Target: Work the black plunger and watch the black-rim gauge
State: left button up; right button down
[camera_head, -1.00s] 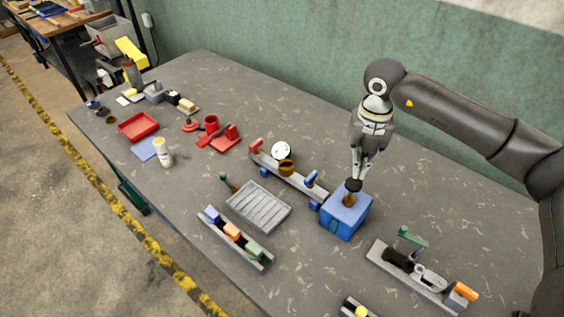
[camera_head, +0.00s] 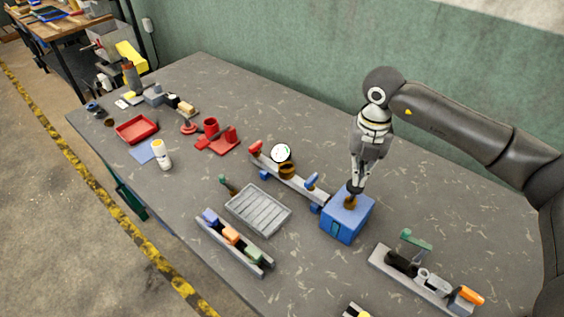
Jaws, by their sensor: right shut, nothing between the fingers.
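The blue box (camera_head: 347,221) stands on the table at right of centre, with a short brass stem (camera_head: 350,203) on top. The black plunger knob (camera_head: 353,189) is at the top of this stem, partly hidden by my right gripper. My right gripper (camera_head: 355,184) points straight down over it, fingers shut with nothing between them, tips at the knob and seemingly touching it. The black-rim gauge (camera_head: 281,153) has a white face and stands on the grey rail left of the box. Its needle is too small to read. My left gripper is out of view.
The grey rail (camera_head: 299,184) with blue and red handles runs to the box. A grey ribbed tray (camera_head: 258,209) and a rack of coloured blocks (camera_head: 232,243) lie in front. A fixture with an orange handle (camera_head: 471,295) is at right.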

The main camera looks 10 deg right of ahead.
jog(key=shift+f, duration=0.15)
dwell(0.5)
jog(key=shift+s+f+b, duration=0.1)
jog(key=shift+f+b, duration=2.05)
jog(key=shift+f, duration=0.4)
jog(key=shift+r+p, duration=2.2)
jog(key=shift+r, duration=1.65)
